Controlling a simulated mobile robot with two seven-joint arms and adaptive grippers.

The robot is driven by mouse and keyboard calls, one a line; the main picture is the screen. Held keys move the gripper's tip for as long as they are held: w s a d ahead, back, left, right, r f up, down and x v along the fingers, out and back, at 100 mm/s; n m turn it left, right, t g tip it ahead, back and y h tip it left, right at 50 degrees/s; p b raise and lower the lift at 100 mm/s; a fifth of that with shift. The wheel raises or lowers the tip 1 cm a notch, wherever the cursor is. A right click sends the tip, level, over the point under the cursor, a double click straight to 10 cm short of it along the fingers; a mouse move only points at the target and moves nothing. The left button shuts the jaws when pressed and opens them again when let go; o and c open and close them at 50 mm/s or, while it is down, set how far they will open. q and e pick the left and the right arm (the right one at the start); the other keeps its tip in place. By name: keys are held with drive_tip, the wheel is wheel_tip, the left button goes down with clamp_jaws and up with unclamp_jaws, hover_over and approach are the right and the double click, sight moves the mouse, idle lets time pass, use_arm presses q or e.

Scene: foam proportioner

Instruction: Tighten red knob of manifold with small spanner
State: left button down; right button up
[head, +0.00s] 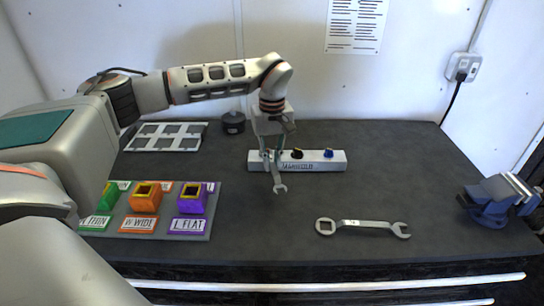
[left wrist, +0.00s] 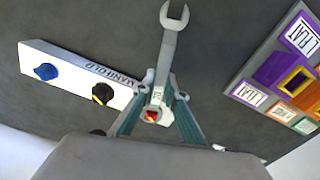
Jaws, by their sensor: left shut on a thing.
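The white manifold bar (head: 338,166) lies on the bench, with a black-and-yellow knob (head: 297,154) and a blue knob (head: 329,153). My left gripper (head: 271,157) is shut on the small spanner (head: 278,184), over the bar's left end. In the left wrist view the spanner's open jaw (left wrist: 174,16) points away from the gripper and its ring end sits between the fingers. The red knob (left wrist: 152,116) shows through the ring. I cannot tell whether the ring is seated around the knob or just above it. The gripper hides the red knob in the head view.
A larger spanner (head: 362,228) lies at the front right. A blue vise (head: 497,198) stands at the right edge. A tray of coloured sockets (head: 145,225) is at the front left. A grey rack (head: 166,137) and a black puck (head: 233,122) are behind.

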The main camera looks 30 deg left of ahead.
use_arm(q)
drive_tip(key=m, duration=0.1)
drive_tip(key=s+a+m, duration=0.1)
drive_tip(key=shift+s+a+m, duration=0.1)
drive_tip(key=shift+a+m, duration=0.2)
drive_tip(key=shift+m, duration=0.1)
drive_tip(key=shift+s+a+m, duration=0.35)
drive_tip(key=shift+a+m, duration=0.45)
drive_tip(key=shift+m, duration=0.4)
drive_tip(key=shift+s+a+m, duration=0.2)
drive_tip(key=shift+a+m, duration=0.6)
drive_tip(key=shift+m, duration=0.4)
drive_tip(key=shift+a+m, duration=0.25)
drive_tip(key=shift+m, duration=0.15)
